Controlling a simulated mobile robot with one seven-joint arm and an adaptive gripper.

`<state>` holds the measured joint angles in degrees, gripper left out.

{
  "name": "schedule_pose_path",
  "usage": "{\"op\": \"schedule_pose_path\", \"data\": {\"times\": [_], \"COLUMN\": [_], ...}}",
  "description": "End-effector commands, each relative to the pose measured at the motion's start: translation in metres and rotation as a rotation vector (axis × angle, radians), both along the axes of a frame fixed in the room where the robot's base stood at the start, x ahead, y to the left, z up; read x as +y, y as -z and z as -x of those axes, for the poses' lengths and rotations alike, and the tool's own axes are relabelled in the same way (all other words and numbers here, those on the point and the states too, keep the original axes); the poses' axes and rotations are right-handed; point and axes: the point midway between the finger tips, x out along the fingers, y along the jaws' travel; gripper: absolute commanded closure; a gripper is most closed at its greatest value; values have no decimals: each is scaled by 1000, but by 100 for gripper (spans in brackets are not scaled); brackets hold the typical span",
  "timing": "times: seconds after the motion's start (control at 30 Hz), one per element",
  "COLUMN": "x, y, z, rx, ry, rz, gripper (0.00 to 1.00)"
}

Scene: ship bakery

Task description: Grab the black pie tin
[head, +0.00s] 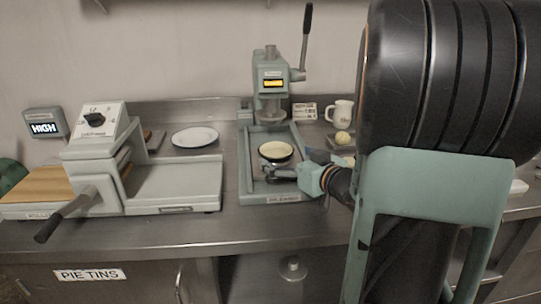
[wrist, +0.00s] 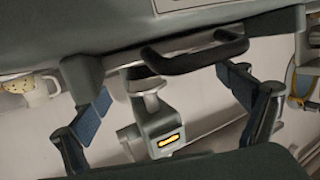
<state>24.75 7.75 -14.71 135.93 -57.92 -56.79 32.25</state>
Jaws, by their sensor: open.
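The black pie tin (head: 275,157) sits on the bed of the green press in the head view, with pale dough filling its top. My gripper (head: 280,172) reaches in from the right, close to the tin's front side; the head view does not show whether they touch. In the wrist view, which looks upside down, my gripper (wrist: 165,86) has its two blue-padded fingers spread wide.
The press (head: 270,85) rises behind the tin, its ram above it. A sheeter (head: 150,180) and a white plate (head: 195,137) stand to the left. The counter's front edge (head: 170,235) is clear.

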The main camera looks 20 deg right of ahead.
Motion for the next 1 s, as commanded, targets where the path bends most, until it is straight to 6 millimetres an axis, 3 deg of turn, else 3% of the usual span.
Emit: {"op": "schedule_pose_path", "data": {"times": [0.3, 0.6, 1.0], "x": [3, 4, 4], "y": [8, 7, 7], "z": [-43, -47, -47], "rx": [0, -1, -1], "ry": [-1, 0, 1], "rz": [1, 1, 1], "gripper": [7, 8, 51]}}
